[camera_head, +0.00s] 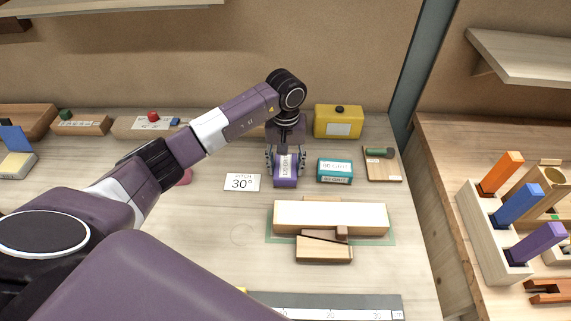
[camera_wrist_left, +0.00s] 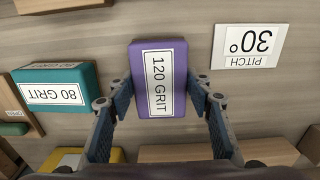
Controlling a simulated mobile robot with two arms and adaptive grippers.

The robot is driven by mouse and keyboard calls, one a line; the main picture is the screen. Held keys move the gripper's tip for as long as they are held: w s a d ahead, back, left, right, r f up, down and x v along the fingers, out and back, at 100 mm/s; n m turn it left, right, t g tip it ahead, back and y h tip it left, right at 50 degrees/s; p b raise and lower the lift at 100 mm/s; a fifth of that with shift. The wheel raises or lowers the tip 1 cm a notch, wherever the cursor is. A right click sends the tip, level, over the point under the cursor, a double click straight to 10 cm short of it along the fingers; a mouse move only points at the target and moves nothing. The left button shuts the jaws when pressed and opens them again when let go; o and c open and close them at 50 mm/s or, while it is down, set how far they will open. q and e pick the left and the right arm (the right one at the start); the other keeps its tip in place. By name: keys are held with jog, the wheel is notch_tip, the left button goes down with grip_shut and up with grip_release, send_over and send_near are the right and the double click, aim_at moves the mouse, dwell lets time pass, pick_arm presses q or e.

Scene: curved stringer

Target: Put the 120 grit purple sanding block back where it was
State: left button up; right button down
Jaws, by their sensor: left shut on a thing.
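The purple sanding block (camera_wrist_left: 159,79), labelled 120 GRIT, sits between the fingers of my left gripper (camera_wrist_left: 160,100) in the left wrist view. The fingers are shut on its two sides. In the head view the purple block (camera_head: 285,172) is under my left gripper (camera_head: 285,160), at table level or just above it; I cannot tell whether it touches the table. It stands between the PITCH 30° card (camera_head: 242,182) on its left and the teal 80 GRIT block (camera_head: 335,171) on its right. My right gripper is not in view.
A yellow box (camera_head: 338,121) stands behind the teal block. A small board with a green piece (camera_head: 381,163) lies to the right. A pale wood block (camera_head: 331,217) on a green mat lies in front. A ruler strip (camera_head: 335,307) lies near the front edge.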

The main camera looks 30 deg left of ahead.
aim_at(285, 166)
pick_arm(q)
jog(key=shift+f, duration=0.1)
jog(key=o, duration=1.1)
jog(key=shift+r, duration=0.2)
jog(key=shift+w+r, duration=0.1)
jog(key=shift+r, duration=0.2)
notch_tip(285, 166, up, 11)
jog(key=b, duration=0.3)
jog(key=shift+r+b, duration=0.2)
jog(key=shift+b, duration=0.1)
